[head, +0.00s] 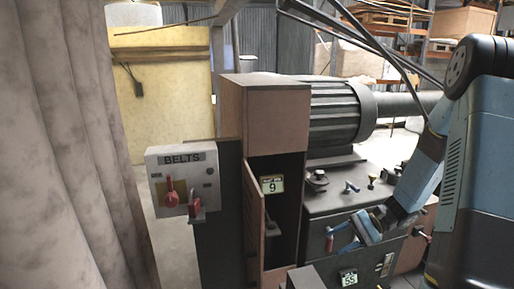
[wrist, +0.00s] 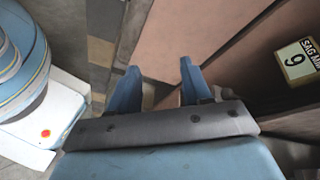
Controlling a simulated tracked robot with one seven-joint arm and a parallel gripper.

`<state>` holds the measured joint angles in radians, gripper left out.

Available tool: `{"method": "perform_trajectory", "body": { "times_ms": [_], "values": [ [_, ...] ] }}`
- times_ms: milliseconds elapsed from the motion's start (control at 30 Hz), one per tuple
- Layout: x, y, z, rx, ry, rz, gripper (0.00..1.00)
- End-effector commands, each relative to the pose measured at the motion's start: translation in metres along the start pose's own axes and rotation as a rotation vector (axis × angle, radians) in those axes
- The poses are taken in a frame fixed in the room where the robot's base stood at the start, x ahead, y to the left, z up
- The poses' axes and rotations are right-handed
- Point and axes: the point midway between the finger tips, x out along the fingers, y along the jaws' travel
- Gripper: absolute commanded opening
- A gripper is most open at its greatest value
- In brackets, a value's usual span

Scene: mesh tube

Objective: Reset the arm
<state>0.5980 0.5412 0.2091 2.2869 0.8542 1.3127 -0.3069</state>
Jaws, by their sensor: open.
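My gripper (head: 342,238) is at the end of my blue arm, which comes down from the right in the head view. It is in front of the dark machine body, to the right of the narrow open cabinet. In the wrist view, the two blue fingers of my gripper (wrist: 158,78) are spread apart with no held object between them. Brown panels lie beyond the fingertips. I cannot tell how far away they are.
The tall brown cabinet (head: 264,107) has its narrow door (head: 254,220) ajar. A BELTS switch box (head: 183,178) with red handles stands left. A ribbed motor (head: 338,112) is behind.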

Motion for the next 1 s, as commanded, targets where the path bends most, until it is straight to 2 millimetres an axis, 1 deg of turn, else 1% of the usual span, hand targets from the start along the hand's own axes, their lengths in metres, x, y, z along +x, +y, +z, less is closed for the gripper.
{"method": "perform_trajectory", "body": {
  "times_ms": [33, 500, 1000],
  "values": [
    [0.000, -0.004, 0.010, -0.025, 0.023, 0.044, 0.48],
    [-0.005, -0.015, 0.088, -0.228, 0.249, 0.408, 0.48],
    [-0.021, -0.022, 0.169, -0.483, 0.544, 0.695, 0.48]
  ]
}}
